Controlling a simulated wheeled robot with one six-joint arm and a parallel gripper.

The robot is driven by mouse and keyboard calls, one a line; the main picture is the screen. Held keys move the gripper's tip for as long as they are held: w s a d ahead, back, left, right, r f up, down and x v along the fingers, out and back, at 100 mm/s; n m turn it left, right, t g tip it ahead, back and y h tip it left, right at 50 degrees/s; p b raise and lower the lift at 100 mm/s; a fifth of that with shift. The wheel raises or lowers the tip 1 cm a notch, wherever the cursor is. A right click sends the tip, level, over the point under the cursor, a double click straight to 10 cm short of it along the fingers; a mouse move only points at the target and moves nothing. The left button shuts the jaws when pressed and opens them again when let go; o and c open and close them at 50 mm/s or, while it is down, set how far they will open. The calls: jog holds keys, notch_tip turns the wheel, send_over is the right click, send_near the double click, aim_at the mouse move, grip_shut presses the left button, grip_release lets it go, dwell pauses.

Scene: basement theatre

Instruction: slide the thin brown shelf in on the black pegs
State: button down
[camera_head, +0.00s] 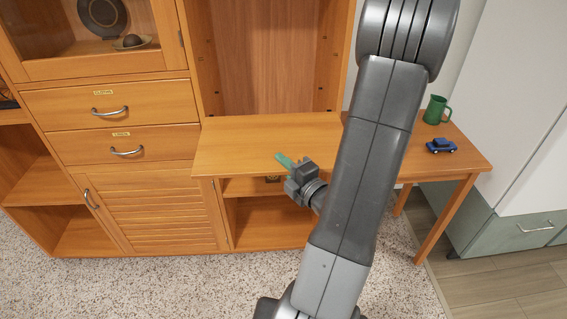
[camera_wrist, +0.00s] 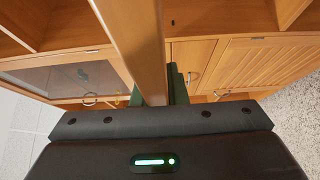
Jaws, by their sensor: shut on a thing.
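The thin brown shelf (camera_head: 240,146) lies roughly level in front of the tall open bay (camera_head: 262,55) of the cabinet in the head view. My gripper (camera_head: 285,162) is shut on its front edge, with the green fingers at that edge. In the wrist view the shelf (camera_wrist: 135,40) shows as a narrow board running down between the green fingers (camera_wrist: 157,88). Small black pegs (camera_head: 325,88) show on the bay's right wall, with small dark marks on the left wall. I cannot tell whether the shelf's back edge touches any peg.
A side table (camera_head: 463,162) at right holds a green mug (camera_head: 437,109) and a blue toy car (camera_head: 441,146). Drawers (camera_head: 107,104) and a louvred door (camera_head: 150,205) are left of the bay. My arm hides part of the table and the shelf's right end. Speckled floor lies in front.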

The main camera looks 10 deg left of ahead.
aim_at(280, 142)
jog(key=shift+w+a+f, duration=0.2)
jog(key=shift+w+f, duration=0.2)
jog(key=shift+w, duration=0.25)
jog(key=shift+w+a+f, duration=0.15)
jog(key=shift+w+f, duration=0.2)
jog(key=shift+w, duration=0.25)
jog(key=shift+w+a+p, duration=0.4)
jog(key=shift+w, duration=0.95)
jog(key=shift+w+a+p, duration=0.4)
jog(key=shift+w+p, duration=0.05)
jog(key=shift+w, duration=0.95)
jog(key=shift+w+a+p, duration=0.4)
jog(key=shift+w, duration=0.95)
jog(key=w+a+p, duration=0.1)
jog(key=w+a, duration=0.1)
jog(key=w, duration=0.7)
jog(key=w+a+p, duration=0.2)
jog(key=w+a, duration=0.1)
jog(key=w, duration=0.6)
jog(key=shift+a, duration=0.1)
jog(key=shift+f, duration=0.55)
